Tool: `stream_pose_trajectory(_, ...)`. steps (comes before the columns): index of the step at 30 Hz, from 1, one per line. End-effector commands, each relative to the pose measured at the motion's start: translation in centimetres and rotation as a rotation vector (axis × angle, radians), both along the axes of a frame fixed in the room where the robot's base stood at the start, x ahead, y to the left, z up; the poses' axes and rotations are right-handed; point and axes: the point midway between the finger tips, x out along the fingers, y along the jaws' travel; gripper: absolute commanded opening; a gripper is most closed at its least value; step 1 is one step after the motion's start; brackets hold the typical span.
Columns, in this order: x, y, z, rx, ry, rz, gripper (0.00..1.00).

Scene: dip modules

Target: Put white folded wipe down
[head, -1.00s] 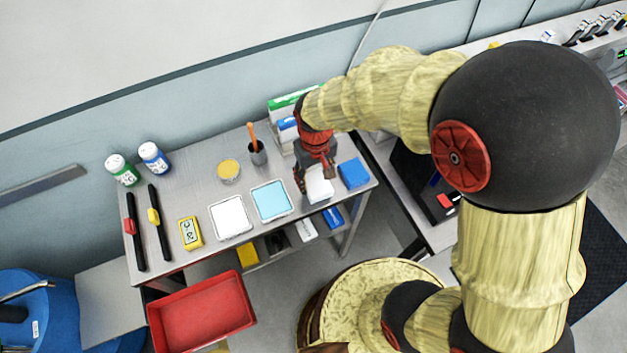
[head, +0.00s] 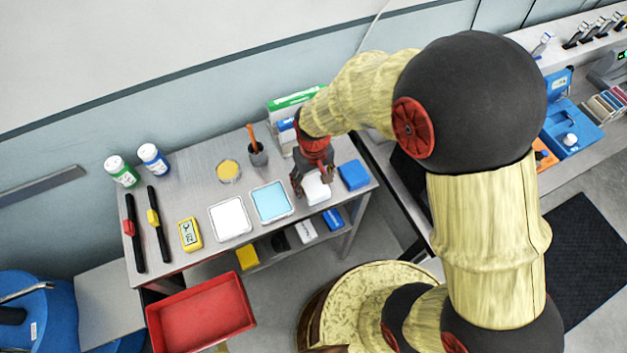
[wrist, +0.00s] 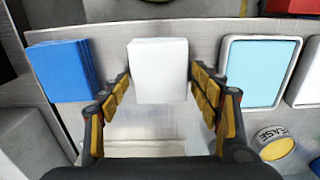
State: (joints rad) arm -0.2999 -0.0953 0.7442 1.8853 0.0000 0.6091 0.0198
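The white folded wipe (head: 317,190) lies flat near the front right part of the grey table (head: 190,160), left of the blue folded stack (head: 354,175). In the wrist view the wipe (wrist: 158,70) is between my fingertips, with the blue stack (wrist: 60,70) to its left. My gripper (head: 313,186) is directly over the wipe and points down. In the wrist view its fingers (wrist: 160,78) are spread on either side, with a narrow gap at the right; contact at the left is unclear. In the head view the gripper hides the wipe's upper edge.
A light-blue tray (head: 271,201) and a white tray (head: 230,219) stand left of the wipe. Behind are a cup with an orange-handled tool (head: 257,153), a yellow round container (head: 228,171) and boxes (head: 293,103). A red bin (head: 202,314) is below the front edge.

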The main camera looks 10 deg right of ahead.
Motion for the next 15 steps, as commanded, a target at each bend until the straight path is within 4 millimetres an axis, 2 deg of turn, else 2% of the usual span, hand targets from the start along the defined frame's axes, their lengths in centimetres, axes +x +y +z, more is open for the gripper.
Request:
stream_pose_trajectory(10,0.1,0.0,0.0,0.000,-0.001,0.000,0.69)
stream_pose_trajectory(14,0.1,0.0,-0.6,0.001,-0.002,0.000,0.69)
stream_pose_trajectory(15,0.2,0.0,0.4,0.001,-0.005,0.000,0.69)
